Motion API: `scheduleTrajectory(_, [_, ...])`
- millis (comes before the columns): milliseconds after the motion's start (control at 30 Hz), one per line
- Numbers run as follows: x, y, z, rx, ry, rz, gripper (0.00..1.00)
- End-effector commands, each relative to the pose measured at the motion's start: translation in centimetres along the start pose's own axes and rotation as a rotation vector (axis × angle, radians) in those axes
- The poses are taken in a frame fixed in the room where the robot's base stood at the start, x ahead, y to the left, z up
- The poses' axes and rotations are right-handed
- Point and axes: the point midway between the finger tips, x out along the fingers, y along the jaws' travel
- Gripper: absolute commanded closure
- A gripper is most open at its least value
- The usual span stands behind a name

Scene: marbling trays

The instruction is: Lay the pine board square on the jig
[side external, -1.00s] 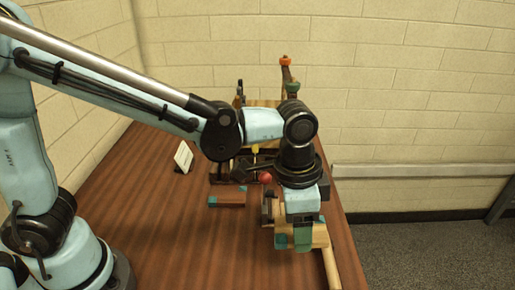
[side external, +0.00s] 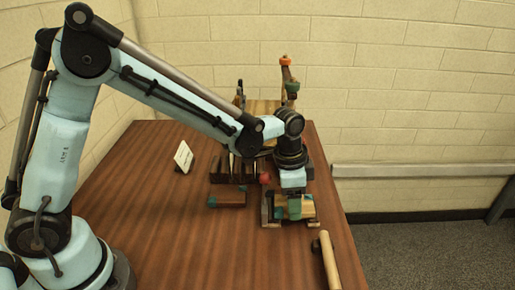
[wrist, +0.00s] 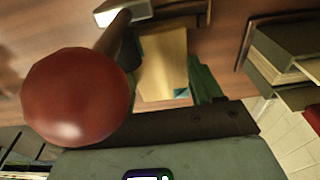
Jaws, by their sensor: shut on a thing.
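The pine board (side external: 308,207) is pale wood with a teal corner and is held at the right part of the table. The wrist view shows its pale face (wrist: 163,55) and a teal mark at one corner. My gripper (side external: 294,208) points down with green fingers and is shut on the board. The jig (side external: 268,213) is a dark wooden frame with an upright part, at the board's left. The board is over or against it; I cannot tell whether it rests flat. Fingers and wrist hide part of both.
A red ball knob (side external: 264,178) stands close to my wrist and looms large in the wrist view (wrist: 75,97). A brown block (side external: 228,198) with teal corners lies left. A pale rod (side external: 328,260) lies near the front right edge. A white card (side external: 183,157) stands farther left.

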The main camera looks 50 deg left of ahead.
Motion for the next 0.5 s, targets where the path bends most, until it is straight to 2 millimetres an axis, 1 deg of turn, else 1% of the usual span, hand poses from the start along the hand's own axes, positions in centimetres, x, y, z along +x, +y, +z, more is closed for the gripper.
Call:
scheduleTrajectory(67, [0.8, -0.73, 0.07, -0.001, 0.0, 0.0, 0.7])
scheduleTrajectory(100, [1.05, -0.99, 0.09, 0.0, 0.0, 0.0, 0.75])
scheduleTrajectory(133, [1.18, -1.13, 0.12, 0.0, 0.0, -0.001, 0.75])
scheduleTrajectory(167, [1.27, -1.24, 0.15, 0.0, 0.0, -0.001, 0.8])
scheduleTrajectory(500, [1.51, -1.21, 0.18, 0.001, 0.0, 0.0, 0.81])
